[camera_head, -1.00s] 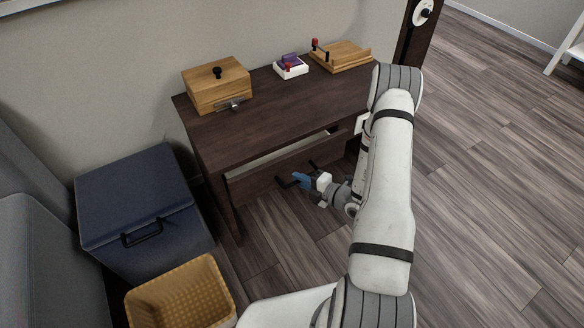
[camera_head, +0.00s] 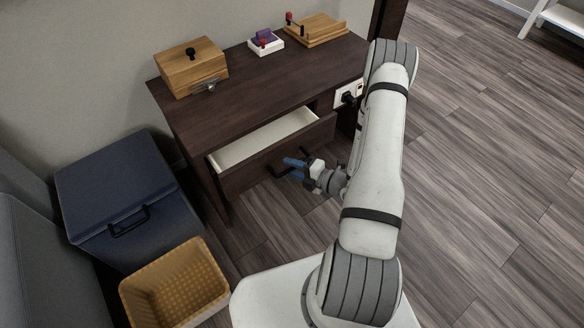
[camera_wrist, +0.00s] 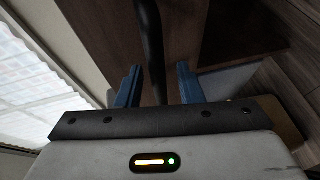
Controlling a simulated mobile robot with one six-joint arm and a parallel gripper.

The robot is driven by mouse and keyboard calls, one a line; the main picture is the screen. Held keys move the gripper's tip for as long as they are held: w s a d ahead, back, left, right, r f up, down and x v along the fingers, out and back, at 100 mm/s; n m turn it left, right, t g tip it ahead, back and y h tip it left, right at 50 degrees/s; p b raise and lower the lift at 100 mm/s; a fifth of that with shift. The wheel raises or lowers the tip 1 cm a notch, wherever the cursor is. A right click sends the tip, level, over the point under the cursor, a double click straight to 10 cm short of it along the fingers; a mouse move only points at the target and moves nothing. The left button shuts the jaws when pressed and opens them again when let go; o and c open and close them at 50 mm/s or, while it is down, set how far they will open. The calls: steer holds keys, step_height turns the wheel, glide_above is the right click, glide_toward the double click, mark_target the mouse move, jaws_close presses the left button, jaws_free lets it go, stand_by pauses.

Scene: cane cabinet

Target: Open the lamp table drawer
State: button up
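The dark wood lamp table (camera_head: 260,88) stands against the wall. Its drawer (camera_head: 285,152) is partly open, with the pale interior showing from above. The drawer front carries a black bar handle (camera_wrist: 151,45), which in the wrist view runs between my two blue fingers. My gripper (camera_head: 291,168) is in front of the drawer at the handle. It also shows in the wrist view (camera_wrist: 158,86), where the fingers are apart, with a gap on each side of the bar. Part of the handle is hidden behind my fingers in the head view.
A wooden box (camera_head: 190,70), a small white tray (camera_head: 266,44) and a wooden board (camera_head: 314,30) rest on the tabletop. A dark blue bin (camera_head: 115,195) and a yellow basket (camera_head: 176,285) stand left of the table.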

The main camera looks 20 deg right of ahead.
steer(key=p+v, duration=0.1)
steer(key=v, duration=0.6)
steer(key=shift+s+d+p, duration=0.25)
steer(key=shift+s+p, duration=0.05)
steer(key=shift+s, duration=0.05)
steer(key=shift+r, duration=0.1)
